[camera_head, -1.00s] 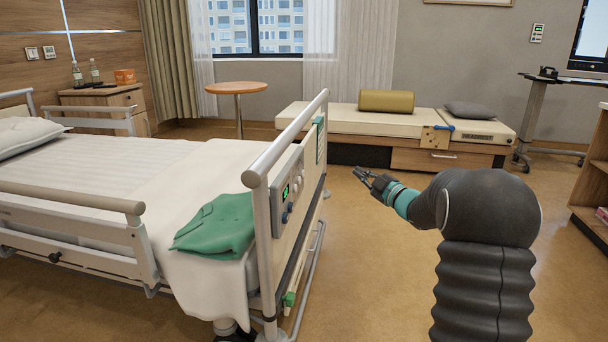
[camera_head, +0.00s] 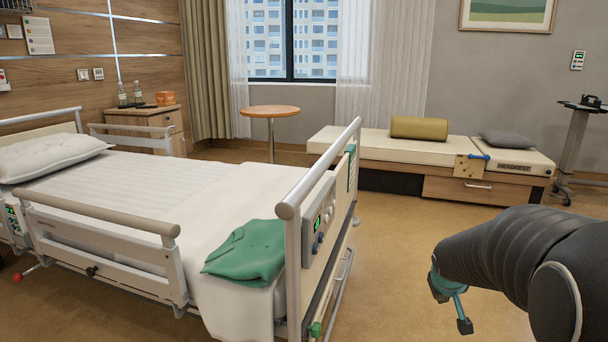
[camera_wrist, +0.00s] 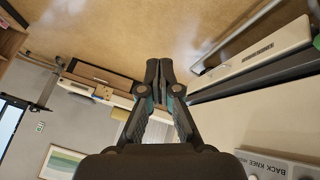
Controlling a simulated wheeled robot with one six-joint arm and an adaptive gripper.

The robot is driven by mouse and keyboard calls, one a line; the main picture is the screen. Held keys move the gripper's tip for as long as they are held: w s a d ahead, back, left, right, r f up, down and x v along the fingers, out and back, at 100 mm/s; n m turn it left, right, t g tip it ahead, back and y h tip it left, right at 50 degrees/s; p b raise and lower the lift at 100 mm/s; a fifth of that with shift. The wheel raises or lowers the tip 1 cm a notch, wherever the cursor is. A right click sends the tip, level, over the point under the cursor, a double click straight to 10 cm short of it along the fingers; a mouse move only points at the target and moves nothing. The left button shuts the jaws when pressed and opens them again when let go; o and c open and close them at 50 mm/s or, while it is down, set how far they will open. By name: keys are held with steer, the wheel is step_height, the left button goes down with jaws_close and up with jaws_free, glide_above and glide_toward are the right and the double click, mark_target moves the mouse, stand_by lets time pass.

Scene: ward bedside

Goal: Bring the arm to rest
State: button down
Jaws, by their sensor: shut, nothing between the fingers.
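My gripper (camera_wrist: 159,75) is shut and empty in the wrist view, its two dark fingertips together over the bare floor. In the head view my gripper (camera_head: 455,308) hangs at the lower right, beyond the bed's foot end, partly hidden behind my arm. It is clear of the bed and of the floor. My dark arm (camera_head: 500,245) reaches in from the right edge of the head view.
The hospital bed (camera_head: 170,228) fills the left, with a green folded garment (camera_head: 247,252) on its foot end. A bench (camera_head: 400,146) with a yellow bolster (camera_head: 418,128) and a round table (camera_head: 270,112) stand behind. The floor (camera_head: 400,240) between bed and bench is clear.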

steer(key=s+a+r+y+p, duration=0.1)
steer(key=s+a+r, duration=0.3)
steer(key=s, duration=0.4)
steer(key=s+a+r+y+p, duration=0.1)
steer(key=s+a+r+p, duration=0.1)
steer(key=s+a+r, duration=0.3)
steer(key=s+a+r+y+p, duration=0.1)
steer(key=s+a+r, duration=0.3)
steer(key=s, duration=0.9)
steer(key=a+p, duration=0.1)
steer(key=a, duration=0.2)
steer(key=shift+a+r+m, duration=0.2)
steer(key=shift+r+m, duration=0.05)
steer(key=shift+m, duration=0.05)
steer(key=shift+s, duration=0.1)
